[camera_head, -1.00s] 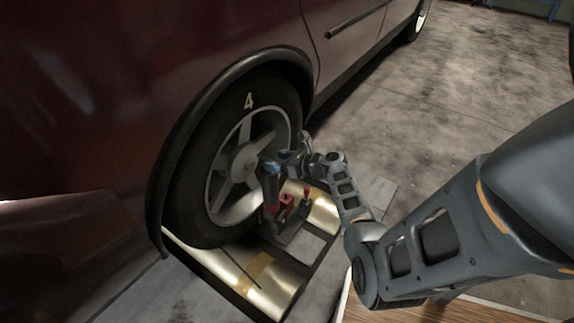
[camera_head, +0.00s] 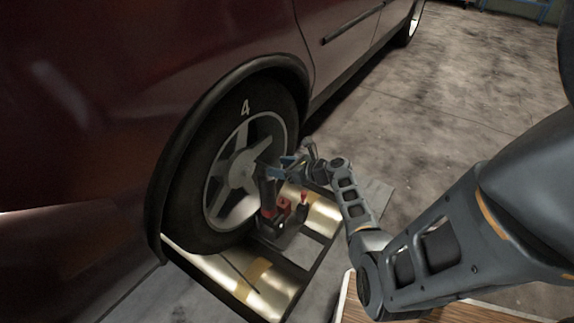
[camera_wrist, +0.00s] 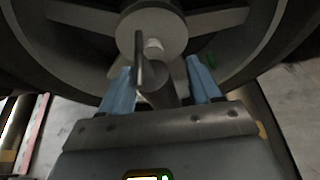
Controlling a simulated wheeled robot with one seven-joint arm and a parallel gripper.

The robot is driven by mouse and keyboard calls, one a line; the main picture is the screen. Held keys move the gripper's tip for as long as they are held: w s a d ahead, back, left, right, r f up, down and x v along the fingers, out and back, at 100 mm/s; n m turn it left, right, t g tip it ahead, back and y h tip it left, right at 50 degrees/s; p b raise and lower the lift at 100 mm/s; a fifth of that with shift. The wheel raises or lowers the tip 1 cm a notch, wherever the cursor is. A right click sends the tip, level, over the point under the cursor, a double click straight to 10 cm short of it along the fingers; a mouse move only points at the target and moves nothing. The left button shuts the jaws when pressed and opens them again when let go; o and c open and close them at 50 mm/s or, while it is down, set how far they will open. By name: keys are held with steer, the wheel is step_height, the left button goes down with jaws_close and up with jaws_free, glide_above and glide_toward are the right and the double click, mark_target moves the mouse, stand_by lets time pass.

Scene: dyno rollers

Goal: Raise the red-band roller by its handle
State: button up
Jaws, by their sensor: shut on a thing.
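My gripper (camera_head: 279,168), with blue fingers, is at the top of a dark upright handle (camera_head: 268,192) beside the car wheel. Some red shows low on this handle. In the wrist view the blue fingers (camera_wrist: 155,88) stand on both sides of a grey round bar (camera_wrist: 158,92), with the gripper shut on it. A pale metallic roller (camera_head: 225,272) with a yellow-brown band lies in front of the tyre, and another pale roller (camera_head: 322,207) lies behind the handle. I cannot make out a red band on either roller.
The tyre (camera_head: 188,205), marked 4, stands close beside my gripper under the dark red car (camera_head: 90,120). A second, shorter lever with a red top (camera_head: 303,198) stands right of the handle. Open concrete floor (camera_head: 450,110) lies to the right.

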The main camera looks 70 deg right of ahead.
steer(key=s+r+p, duration=0.2)
steer(key=s, duration=0.6)
steer(key=shift+s, duration=0.15)
steer(key=shift+a, duration=0.1)
